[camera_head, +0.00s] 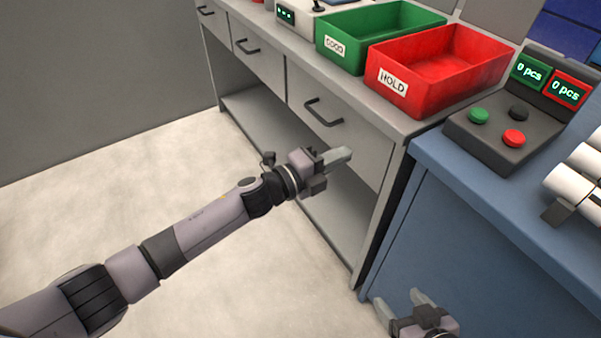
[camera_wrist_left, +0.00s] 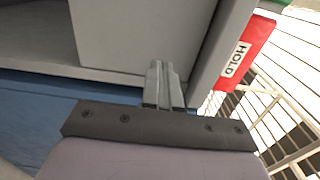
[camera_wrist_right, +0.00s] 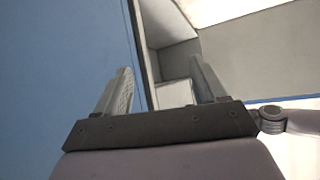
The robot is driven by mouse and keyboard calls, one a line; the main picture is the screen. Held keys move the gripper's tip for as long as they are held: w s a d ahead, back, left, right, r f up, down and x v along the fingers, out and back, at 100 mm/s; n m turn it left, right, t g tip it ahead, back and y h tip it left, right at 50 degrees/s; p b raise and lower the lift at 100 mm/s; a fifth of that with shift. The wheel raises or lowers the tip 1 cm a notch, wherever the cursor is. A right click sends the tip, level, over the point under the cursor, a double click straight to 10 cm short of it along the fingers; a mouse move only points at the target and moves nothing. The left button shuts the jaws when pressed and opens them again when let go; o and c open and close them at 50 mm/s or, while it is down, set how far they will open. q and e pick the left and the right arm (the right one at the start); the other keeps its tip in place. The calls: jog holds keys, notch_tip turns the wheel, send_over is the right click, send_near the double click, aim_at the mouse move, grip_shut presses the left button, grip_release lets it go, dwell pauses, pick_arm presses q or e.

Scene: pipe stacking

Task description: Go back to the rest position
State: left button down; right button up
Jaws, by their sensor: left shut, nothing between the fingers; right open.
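My left gripper (camera_head: 338,158) is in front of the grey drawer cabinet, beside the lower part of a drawer front. Its fingers are together with nothing between them, as the left wrist view (camera_wrist_left: 165,85) also shows. My right gripper (camera_head: 402,304) is low at the bottom of the head view, in front of the blue cabinet. Its fingers are apart and empty, and they also show in the right wrist view (camera_wrist_right: 163,92). Most of my right arm is outside the head view.
On the grey cabinet (camera_head: 345,95) stand a green bin (camera_head: 345,55) and a red HOLD bin (camera_head: 400,100). The blue cabinet (camera_head: 450,240) carries a button box (camera_head: 490,140) with two "0 pcs" displays and several white pipes (camera_head: 570,185). The floor (camera_head: 130,180) at left is clear.

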pick_arm(q)
jog(key=s+a+f+n+y+p, duration=0.1)
jog(key=s+a+f+n+y, duration=0.55)
jog(key=s+a+n, duration=0.6)
jog(key=s+a+f+n+y, duration=0.65)
jog(key=s+a+n, duration=0.5)
jog(key=n, duration=0.25)
notch_tip(320, 180, up, 14)
jog(key=s+a+p, duration=0.1)
jog(key=a+p, duration=0.1)
jog(key=p, duration=1.5)
jog(key=shift+s+a+p, duration=0.15)
jog(key=shift+p, duration=0.2)
pick_arm(e)
notch_tip(320, 180, up, 15)
jog(key=d, duration=0.2)
jog(key=shift+s+r+h, duration=0.2)
jog(key=shift+s+h, duration=0.1)
jog(key=shift+s, duration=0.15)
jog(key=shift+f, duration=0.1)
jog(key=c, duration=0.5)
jog(key=shift+s+d, duration=0.1)
jog(key=shift+d, duration=0.05)
jog(key=shift+c, duration=0.2)
